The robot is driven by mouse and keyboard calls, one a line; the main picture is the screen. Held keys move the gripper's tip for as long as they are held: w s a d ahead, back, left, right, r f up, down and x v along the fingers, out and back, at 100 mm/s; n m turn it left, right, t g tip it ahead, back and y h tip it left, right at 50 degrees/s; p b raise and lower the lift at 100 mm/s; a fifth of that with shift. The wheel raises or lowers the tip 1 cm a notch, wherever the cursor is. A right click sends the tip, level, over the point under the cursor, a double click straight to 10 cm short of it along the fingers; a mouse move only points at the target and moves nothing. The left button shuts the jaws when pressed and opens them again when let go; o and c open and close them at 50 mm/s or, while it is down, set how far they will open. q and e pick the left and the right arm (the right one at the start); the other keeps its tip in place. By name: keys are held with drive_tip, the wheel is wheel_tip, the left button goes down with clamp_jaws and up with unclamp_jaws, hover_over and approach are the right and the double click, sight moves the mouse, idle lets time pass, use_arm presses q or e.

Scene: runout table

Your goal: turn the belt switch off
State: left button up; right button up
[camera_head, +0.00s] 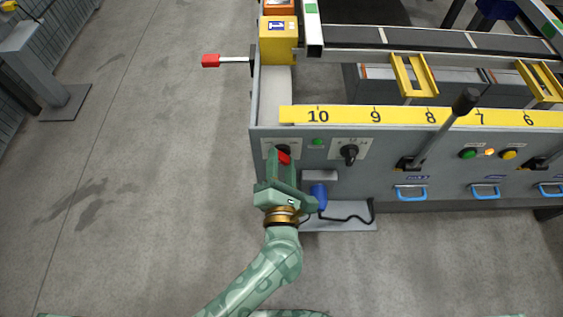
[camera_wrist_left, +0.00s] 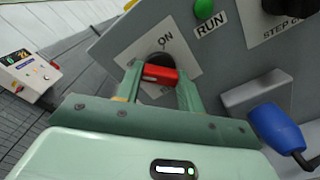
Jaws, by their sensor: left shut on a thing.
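The belt switch (camera_head: 284,157) is a red handle on a dark round base, on a pale plate at the left end of the grey front panel. In the left wrist view the red handle (camera_wrist_left: 160,74) sits between the two fingers. My right gripper is not in view.
A green "RUN" lamp (camera_head: 317,141) and a black knob (camera_head: 349,153) sit right of the switch. A blue-handled part (camera_head: 319,195) is close beside my gripper. A lever (camera_head: 440,130) rises farther right. A red-tipped rod (camera_head: 212,60) juts left.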

use_arm(q)
drive_tip(key=shift+s+f+n, duration=0.1)
drive_tip(key=shift+f+n, duration=0.1)
drive_tip(key=shift+n, duration=0.1)
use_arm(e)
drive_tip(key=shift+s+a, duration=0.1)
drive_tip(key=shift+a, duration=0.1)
use_arm(q)
drive_tip(key=o, duration=1)
drive_tip(key=shift+r, duration=0.1)
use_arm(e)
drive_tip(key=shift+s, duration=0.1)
use_arm(q)
drive_tip(key=shift+s, duration=0.3)
drive_tip(key=s+p, duration=0.2)
drive_tip(key=s, duration=0.9)
drive_tip(key=shift+s+p, duration=0.2)
drive_tip(key=shift+p, duration=0.15)
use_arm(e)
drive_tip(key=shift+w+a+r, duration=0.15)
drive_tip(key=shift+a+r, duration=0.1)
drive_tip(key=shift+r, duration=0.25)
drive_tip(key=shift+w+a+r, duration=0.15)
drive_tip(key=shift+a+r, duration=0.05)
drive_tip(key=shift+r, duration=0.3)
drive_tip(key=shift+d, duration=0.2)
